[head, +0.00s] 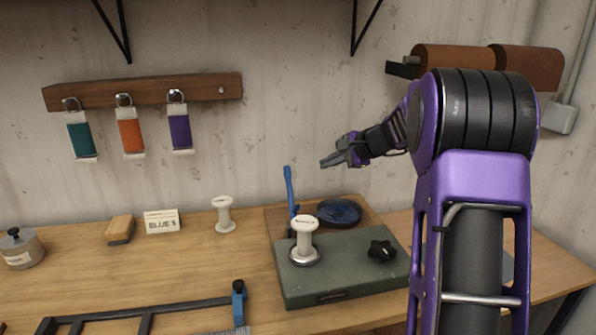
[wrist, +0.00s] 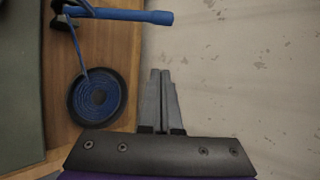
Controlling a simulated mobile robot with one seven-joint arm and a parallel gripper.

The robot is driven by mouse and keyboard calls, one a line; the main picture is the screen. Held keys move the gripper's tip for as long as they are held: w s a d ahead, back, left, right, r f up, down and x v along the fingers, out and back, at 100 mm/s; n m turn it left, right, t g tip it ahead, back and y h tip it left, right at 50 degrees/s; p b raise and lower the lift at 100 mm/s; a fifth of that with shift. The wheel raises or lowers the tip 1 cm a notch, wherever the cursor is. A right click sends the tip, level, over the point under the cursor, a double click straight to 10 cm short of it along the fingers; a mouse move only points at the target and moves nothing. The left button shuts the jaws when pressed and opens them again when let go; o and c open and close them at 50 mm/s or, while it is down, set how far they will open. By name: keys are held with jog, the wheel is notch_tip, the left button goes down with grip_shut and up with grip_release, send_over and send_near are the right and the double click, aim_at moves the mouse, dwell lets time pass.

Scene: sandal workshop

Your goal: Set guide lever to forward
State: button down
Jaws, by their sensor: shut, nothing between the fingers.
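The guide lever (head: 289,190) is a blue handle standing nearly upright, with a slight lean, at the back left of a green device (head: 345,285) on the bench. In the wrist view the blue lever (wrist: 130,16) shows at the top left, sideways in the picture. My gripper (head: 325,163) is shut and empty. It is above the bench, to the right of the lever's top and apart from it. In the wrist view my gripper's fingers (wrist: 161,85) lie together in front of the wall. I see no forward mark on the device.
A dark reel of blue strap (head: 339,213) lies right of the lever; it also shows in the wrist view (wrist: 98,98). A white spool (head: 304,235) and a black knob (head: 382,251) sit on the device. Another white spool (head: 224,215) stands left. Coloured tags (head: 130,132) hang on the wall.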

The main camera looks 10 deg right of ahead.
jog(key=x, duration=1)
jog(key=s+a+r, duration=0.1)
jog(key=s+a, duration=0.1)
jog(key=shift+s+a+r, duration=0.1)
jog(key=shift+a+r, duration=0.25)
jog(key=shift+a, duration=0.05)
jog(key=shift+s+d+b, duration=0.1)
jog(key=shift+s+b, duration=0.05)
jog(key=shift+b, duration=0.45)
jog(key=shift+s+r+t, duration=0.15)
jog(key=shift+r+t, duration=0.05)
jog(key=shift+t, duration=0.1)
